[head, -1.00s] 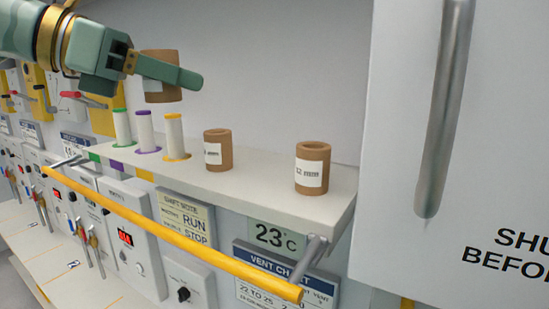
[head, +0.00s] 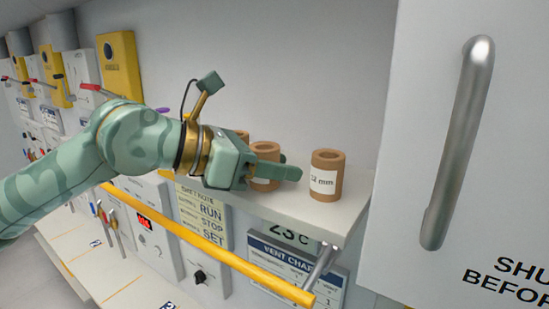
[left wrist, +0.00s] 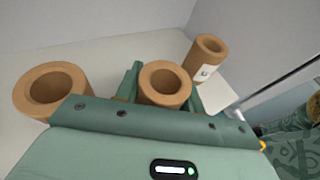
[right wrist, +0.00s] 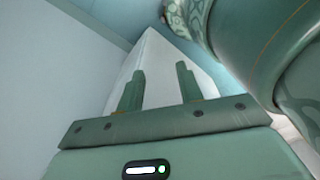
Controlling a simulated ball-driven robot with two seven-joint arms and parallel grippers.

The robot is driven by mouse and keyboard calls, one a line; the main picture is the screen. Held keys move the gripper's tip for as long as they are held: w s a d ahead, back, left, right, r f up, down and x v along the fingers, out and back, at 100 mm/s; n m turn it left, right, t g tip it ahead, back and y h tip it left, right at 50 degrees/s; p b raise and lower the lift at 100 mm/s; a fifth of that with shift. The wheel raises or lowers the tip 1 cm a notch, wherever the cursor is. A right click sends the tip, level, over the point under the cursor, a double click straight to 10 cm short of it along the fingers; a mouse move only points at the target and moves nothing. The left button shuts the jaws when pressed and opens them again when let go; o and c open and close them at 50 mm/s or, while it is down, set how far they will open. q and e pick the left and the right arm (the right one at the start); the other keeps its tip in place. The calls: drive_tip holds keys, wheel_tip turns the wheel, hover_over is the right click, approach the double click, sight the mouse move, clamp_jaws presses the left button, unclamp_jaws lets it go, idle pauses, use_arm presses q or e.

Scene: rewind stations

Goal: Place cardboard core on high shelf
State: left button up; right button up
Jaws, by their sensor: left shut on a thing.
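My left gripper (head: 275,168) is shut on a brown cardboard core (head: 264,152), low over the high shelf (head: 290,208), between two other cores. The left wrist view shows the held core (left wrist: 165,84) upright between the fingers. I cannot tell whether its base touches the shelf. A core labelled with an mm size (head: 326,185) stands to its right, apart from it. Another core (left wrist: 50,88) stands to its left, mostly hidden behind the gripper in the head view. My right gripper (right wrist: 160,90) shows only in its wrist view, open and empty.
A white door with a metal handle (head: 462,140) stands close on the right. My left arm hides the spools' part of the shelf. A vent chart (head: 295,275) hangs below.

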drive_tip(key=shift+a, duration=0.15)
use_arm(q)
drive_tip(key=shift+f, duration=0.15)
drive_tip(key=o, duration=0.9)
drive_tip(key=shift+o, duration=0.2)
use_arm(e)
drive_tip(key=shift+a+f, duration=0.25)
use_arm(q)
drive_tip(key=shift+r, duration=0.25)
drive_tip(key=b+v, duration=0.3)
drive_tip(key=v, duration=0.9)
use_arm(e)
drive_tip(key=f, duration=0.3)
drive_tip(key=shift+d, duration=0.35)
